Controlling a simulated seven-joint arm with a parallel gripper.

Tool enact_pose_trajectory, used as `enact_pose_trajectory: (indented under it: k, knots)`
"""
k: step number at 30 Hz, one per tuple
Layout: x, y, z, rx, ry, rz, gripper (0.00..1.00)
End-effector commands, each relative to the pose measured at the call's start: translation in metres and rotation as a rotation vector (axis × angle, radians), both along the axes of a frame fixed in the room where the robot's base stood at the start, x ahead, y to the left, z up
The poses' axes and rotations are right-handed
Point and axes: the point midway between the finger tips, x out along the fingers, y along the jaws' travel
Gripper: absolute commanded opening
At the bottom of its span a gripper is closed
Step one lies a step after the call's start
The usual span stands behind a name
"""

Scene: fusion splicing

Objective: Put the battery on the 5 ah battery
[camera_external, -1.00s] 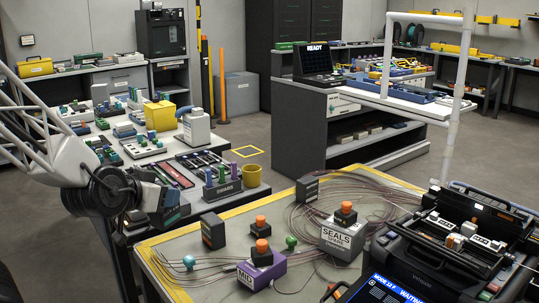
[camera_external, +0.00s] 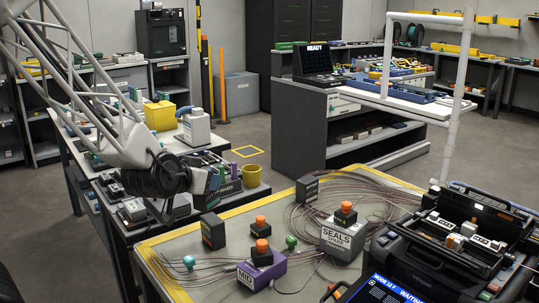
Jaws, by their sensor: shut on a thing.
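My gripper (camera_external: 190,192) is at the end of the arm, left of centre, above the near right end of the left bench. It is shut on a small dark block, mostly hidden by the wrist and too small to identify surely as the battery. Two black battery-like blocks stand upright on the yellow-edged table: one (camera_external: 213,231) near its left edge, the other (camera_external: 307,190) near its back edge. Their labels are too small to read, so I cannot tell which is the 5 Ah one. My gripper is above and left of the nearer block, apart from it.
A purple box (camera_external: 262,272) and a grey SEALS box (camera_external: 343,240), both with orange-topped parts, stand among loose fibre coils (camera_external: 300,222). An open black splicer case (camera_external: 440,240) fills the right. A yellow cup (camera_external: 251,175) stands behind my gripper.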

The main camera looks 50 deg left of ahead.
Motion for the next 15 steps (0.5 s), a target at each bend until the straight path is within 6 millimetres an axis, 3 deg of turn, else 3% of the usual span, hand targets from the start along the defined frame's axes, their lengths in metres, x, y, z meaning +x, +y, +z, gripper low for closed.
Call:
enact_pose_trajectory:
  k: [15]
  knots:
    - [0.0056,0.0014,-0.0005,0.0,0.0,0.0,0.04]
